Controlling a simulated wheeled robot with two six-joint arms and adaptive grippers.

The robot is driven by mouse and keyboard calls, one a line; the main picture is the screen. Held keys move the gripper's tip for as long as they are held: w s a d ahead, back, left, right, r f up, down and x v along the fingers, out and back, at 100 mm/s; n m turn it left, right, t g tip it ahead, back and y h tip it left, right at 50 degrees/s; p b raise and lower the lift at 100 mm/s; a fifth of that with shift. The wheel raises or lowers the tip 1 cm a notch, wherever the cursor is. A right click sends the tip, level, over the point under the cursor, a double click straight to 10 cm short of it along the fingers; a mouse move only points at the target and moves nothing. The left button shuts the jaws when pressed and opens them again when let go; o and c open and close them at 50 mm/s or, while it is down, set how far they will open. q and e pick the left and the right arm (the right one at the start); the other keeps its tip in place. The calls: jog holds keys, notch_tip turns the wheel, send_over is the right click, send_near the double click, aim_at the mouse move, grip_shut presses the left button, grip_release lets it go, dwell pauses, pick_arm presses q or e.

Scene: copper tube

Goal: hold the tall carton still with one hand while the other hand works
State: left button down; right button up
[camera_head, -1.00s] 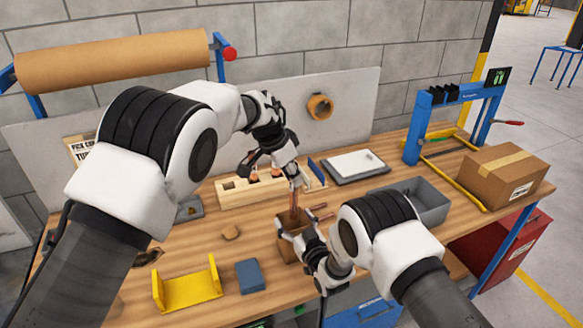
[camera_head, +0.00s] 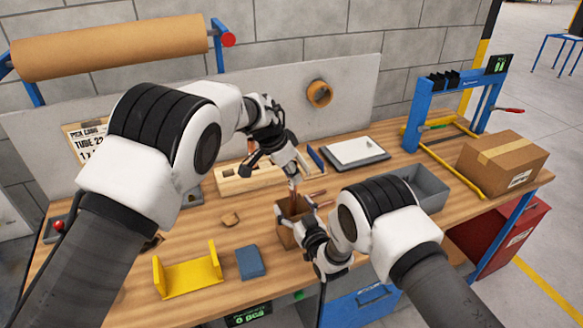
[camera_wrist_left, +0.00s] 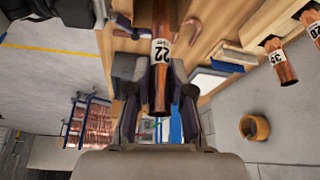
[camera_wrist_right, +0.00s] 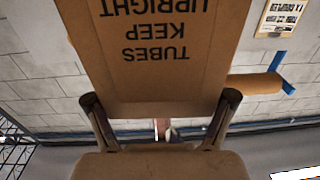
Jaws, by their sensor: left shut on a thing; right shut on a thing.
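The tall brown carton (camera_head: 286,239) stands upright on the bench near its front edge, its top open. My right gripper (camera_head: 299,214) is shut on it; in the right wrist view the printed carton wall (camera_wrist_right: 155,60) fills the space between the fingers. My left gripper (camera_head: 293,176) is above the carton, shut on a copper tube (camera_head: 293,187). In the left wrist view the tube (camera_wrist_left: 161,75) has a white "22" label. The tube's lower end is at the carton's opening; how deep it reaches is hidden.
A wooden rack (camera_head: 236,183) stands behind, with labelled copper tubes (camera_wrist_left: 283,65) in the left wrist view. A yellow bracket (camera_head: 190,277), blue block (camera_head: 250,262), grey bin (camera_head: 432,188), white-topped tray (camera_head: 355,152) and cardboard box (camera_head: 502,160) are also on the bench.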

pick_arm(q)
jog(key=shift+f, duration=3.1)
jog(key=shift+w, duration=0.1)
jog(key=shift+w+d, duration=0.2)
jog(key=shift+w, duration=0.35)
jog(key=shift+w+d, duration=0.2)
jog(key=shift+w, duration=0.3)
jog(key=c, duration=0.9)
grip_release()
jog(key=shift+c, duration=0.2)
notch_tip(320, 180, up, 11)
send_over(290, 188)
jog(key=a, duration=0.3)
jog(key=shift+d, duration=0.2)
